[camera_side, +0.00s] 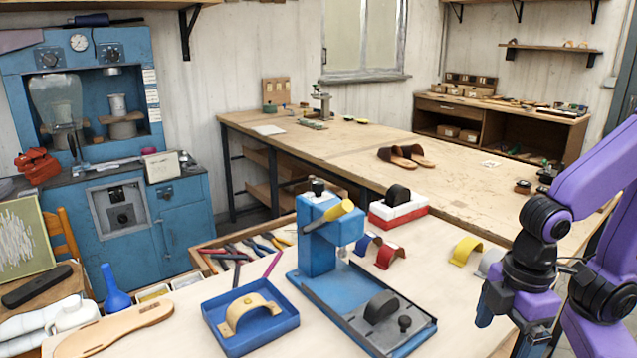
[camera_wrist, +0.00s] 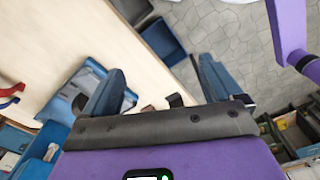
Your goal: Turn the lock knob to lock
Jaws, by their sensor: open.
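A blue press (camera_side: 318,240) stands on the near workbench, with a yellow-handled lever (camera_side: 329,216) and a small black knob (camera_side: 318,187) on top. Its base plate holds a dark rounded block (camera_side: 381,306) with another small black knob (camera_side: 404,323) beside it, near the front right corner. I cannot tell which knob is the lock knob or how it is turned. My gripper (camera_side: 508,332) is open and empty, to the right of the press and apart from it. Its two blue fingers also show in the wrist view (camera_wrist: 160,85), with nothing between them.
A blue tray (camera_side: 290,320) with a wooden arched piece lies left of the press. A yellow arch (camera_side: 466,250) lies between press and arm.

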